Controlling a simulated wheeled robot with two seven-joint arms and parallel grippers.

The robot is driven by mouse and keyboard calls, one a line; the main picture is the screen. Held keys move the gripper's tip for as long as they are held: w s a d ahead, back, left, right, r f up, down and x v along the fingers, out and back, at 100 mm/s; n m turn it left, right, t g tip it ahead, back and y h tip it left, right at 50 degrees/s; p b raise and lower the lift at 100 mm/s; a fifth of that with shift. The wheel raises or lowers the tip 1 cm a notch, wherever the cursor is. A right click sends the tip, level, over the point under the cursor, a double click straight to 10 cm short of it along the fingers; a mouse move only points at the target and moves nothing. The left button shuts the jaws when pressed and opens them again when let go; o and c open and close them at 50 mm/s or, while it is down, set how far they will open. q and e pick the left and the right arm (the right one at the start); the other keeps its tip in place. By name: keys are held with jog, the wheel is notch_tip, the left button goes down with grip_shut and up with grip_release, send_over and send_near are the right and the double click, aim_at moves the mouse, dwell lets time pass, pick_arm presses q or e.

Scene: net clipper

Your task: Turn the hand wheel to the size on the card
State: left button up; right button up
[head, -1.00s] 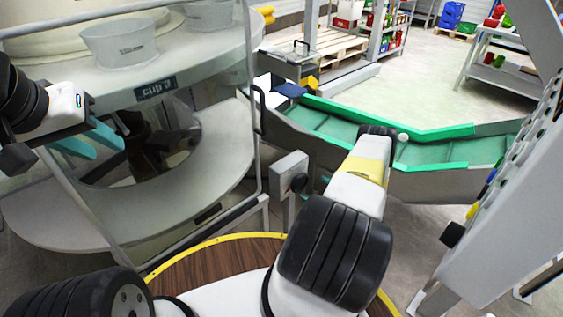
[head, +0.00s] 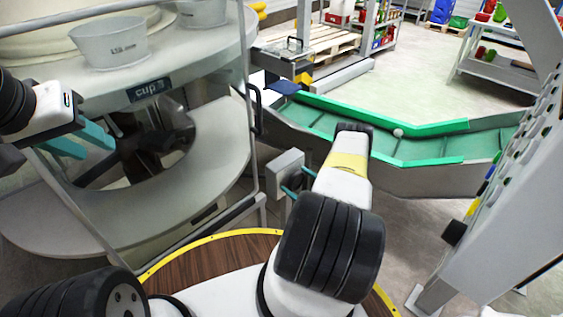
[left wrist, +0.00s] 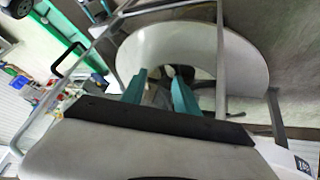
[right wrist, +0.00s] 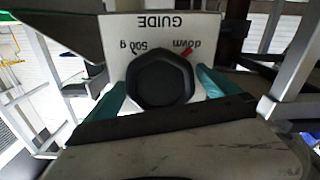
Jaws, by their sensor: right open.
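The panel reads "GUIDE", "500 g" and "down", upside down. A small red mark sits by "down". My right gripper (right wrist: 162,84) is open, with a teal finger on either side of the knob; contact cannot be told. In the head view the grey box (head: 283,168) bears the knob, and my right fingers (head: 291,191) show beside it. My left gripper (left wrist: 158,90) is open and empty before the round machine. I cannot make out a size card.
A green-edged conveyor (head: 320,118) carries a small white ball (head: 398,132). A grey perforated post (head: 500,190) stands at the right.

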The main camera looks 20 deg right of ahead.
jog(key=shift+c, duration=0.2)
jog(key=c, duration=1.2)
jog(key=m, duration=0.5)
jog(key=shift+m, duration=0.3)
jog(key=m, duration=1)
jog(key=shift+d+f+m, duration=0.1)
jog(key=shift+m, duration=0.3)
jog(key=m, duration=0.5)
jog(key=shift+s, duration=0.1)
jog(key=shift+m, duration=0.3)
